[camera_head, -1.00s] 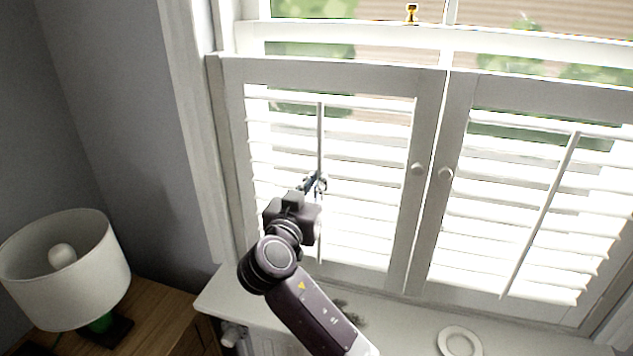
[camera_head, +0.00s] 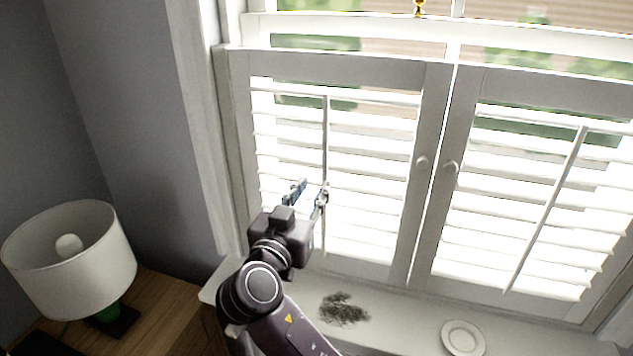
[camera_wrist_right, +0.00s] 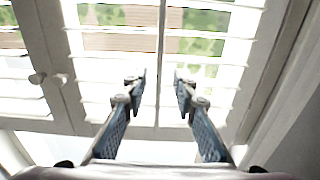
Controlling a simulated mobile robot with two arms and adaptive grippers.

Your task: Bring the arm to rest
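My right arm reaches up from the bottom of the head view. Its gripper (camera_head: 308,192) is in front of the left white shutter (camera_head: 232,160), beside the shutter's vertical tilt rod. In the right wrist view the gripper (camera_wrist_right: 160,88) points at the shutter slats. I cannot tell from these views whether the fingertips touch the slats. My left gripper is in neither view.
Below the shutters a white sill (camera_head: 400,325) holds a dark scraggly patch (camera_head: 343,310) and a small white dish (camera_head: 462,338). At left a white-shaded lamp (camera_head: 75,265) stands on a wooden cabinet (camera_head: 165,310), near the grey wall. The right shutter (camera_head: 465,100) has a round knob.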

